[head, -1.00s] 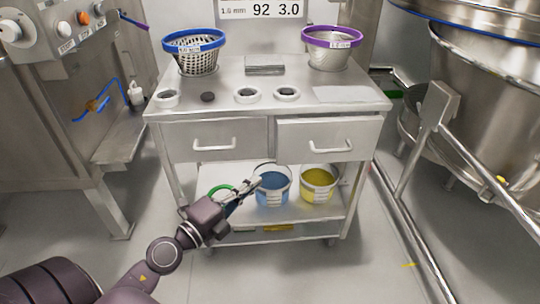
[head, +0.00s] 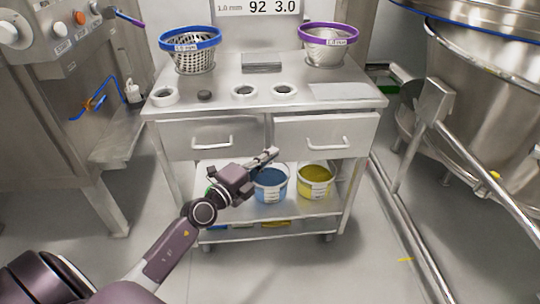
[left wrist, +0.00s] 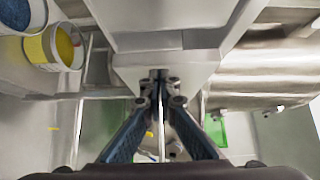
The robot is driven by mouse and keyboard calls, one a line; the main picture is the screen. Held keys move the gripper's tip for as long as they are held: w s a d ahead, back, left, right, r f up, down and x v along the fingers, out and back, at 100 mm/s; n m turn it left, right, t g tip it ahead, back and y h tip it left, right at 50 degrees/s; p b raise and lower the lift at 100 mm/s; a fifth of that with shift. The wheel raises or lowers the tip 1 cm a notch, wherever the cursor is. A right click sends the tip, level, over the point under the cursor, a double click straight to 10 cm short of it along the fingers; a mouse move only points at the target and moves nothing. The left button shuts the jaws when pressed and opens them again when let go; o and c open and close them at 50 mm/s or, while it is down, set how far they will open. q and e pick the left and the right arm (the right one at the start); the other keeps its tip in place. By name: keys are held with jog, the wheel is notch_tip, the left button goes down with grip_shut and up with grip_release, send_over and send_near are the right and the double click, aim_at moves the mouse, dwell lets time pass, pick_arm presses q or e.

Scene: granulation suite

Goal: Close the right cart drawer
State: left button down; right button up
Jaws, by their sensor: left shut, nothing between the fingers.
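The steel cart has two drawers side by side under its top. The right drawer (head: 350,132) has a pale bar handle (head: 325,149). Its front looks slightly forward of the left drawer (head: 185,137), but I cannot tell how far. My left gripper (head: 273,154) is shut and empty. In the head view its fingertips show by the lower left corner of the right drawer's front; contact cannot be told. In the left wrist view the shut fingertips (left wrist: 160,76) point at a pale metal surface, possibly part of the cart. My right gripper is out of view.
A blue bucket (head: 270,187) and a yellow bucket (head: 314,182) stand on the lower shelf, close to my left gripper. Two sieve baskets, blue-rimmed (head: 192,62) and purple-rimmed (head: 325,55), stand on top. A large steel vessel (head: 490,110) is at right.

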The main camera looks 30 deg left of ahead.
pick_arm(q)
jog(key=shift+w+a, duration=0.15)
jog(key=shift+w, duration=0.1)
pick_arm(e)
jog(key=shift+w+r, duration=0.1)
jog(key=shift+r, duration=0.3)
pick_arm(q)
jog(key=shift+w+a, duration=0.2)
jog(key=shift+w, duration=0.05)
jog(key=w+a, duration=0.1)
jog(key=w+a+b, duration=0.1)
jog(key=w, duration=0.1)
jog(key=shift+w+a, duration=0.1)
jog(key=shift+w, duration=0.05)
jog(key=shift+r, duration=0.1)
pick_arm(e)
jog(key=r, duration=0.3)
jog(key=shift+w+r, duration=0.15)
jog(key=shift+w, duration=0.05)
